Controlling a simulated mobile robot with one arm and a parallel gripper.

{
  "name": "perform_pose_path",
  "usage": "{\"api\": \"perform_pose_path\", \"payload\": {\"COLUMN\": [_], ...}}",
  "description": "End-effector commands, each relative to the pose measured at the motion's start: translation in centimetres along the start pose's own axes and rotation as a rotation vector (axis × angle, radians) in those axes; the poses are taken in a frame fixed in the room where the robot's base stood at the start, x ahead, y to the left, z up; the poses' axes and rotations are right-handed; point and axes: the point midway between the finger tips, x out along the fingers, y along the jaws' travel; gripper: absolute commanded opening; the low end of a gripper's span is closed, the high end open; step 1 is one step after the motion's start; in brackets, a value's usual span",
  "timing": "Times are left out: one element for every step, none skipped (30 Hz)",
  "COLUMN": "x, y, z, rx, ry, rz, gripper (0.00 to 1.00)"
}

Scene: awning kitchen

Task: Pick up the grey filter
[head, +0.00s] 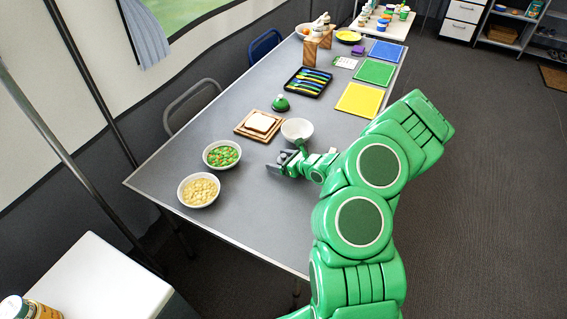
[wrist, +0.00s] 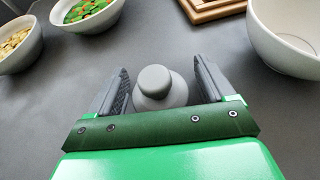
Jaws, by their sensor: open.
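The grey filter (wrist: 155,88) is a small grey piece with a rounded knob on top. It stands on the grey table between the two fingers of my gripper (wrist: 158,85) in the wrist view. The fingers are open, one on each side of it, with a small gap showing by the left finger; contact on the right cannot be told. Its lower part is hidden behind my gripper's body. In the head view my gripper (head: 284,160) is low over the table, in front of the white bowl.
An empty white bowl (head: 297,129) is close by. A bread slice on a wooden board (head: 240,129), a bowl of green and orange pieces (head: 222,154) and a bowl of pale pieces (head: 198,190) stand around. The table's front middle (head: 245,215) is clear.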

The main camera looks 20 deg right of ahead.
Motion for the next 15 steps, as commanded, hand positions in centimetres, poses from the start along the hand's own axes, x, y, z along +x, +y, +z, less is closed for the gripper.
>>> {"api": "perform_pose_path", "payload": {"x": [0.01, 0.01, 0.0, 0.0, -0.01, -0.01, -0.02, -0.02, -0.02, -0.02, -0.03, -0.03, -0.03, -0.03, -0.03], "y": [-0.01, -0.01, -0.02, -0.03, -0.03, -0.04, -0.04, -0.04, -0.04, -0.04, -0.05, -0.05, -0.05, -0.05, -0.05], "z": [0.01, 0.01, 0.01, 0.01, 0.02, 0.02, 0.02, 0.01, 0.01, 0.01, 0.01, 0.01, 0.02, 0.02, 0.02], "rx": [0.0, 0.0, 0.0, 0.0, 0.0, 0.0, 0.0, 0.0, 0.0, 0.0, 0.0, 0.0, 0.0, 0.0, 0.0], "ry": [0.0, 0.0, 0.0, 0.0, 0.0, 0.0, 0.0, 0.0, 0.0, 0.0, 0.0, 0.0, -0.001, -0.001, -0.001], "rz": [0.0, 0.0, 0.0, 0.0, -0.001, -0.001, -0.001, -0.001, -0.001, -0.001, -0.001, -0.001, -0.001, -0.001, -0.001], "gripper": [0.82, 0.82, 0.82, 0.82, 0.82, 0.77, 0.73, 0.68, 0.62, 0.57, 0.53, 0.47, 0.42, 0.38, 0.32]}}
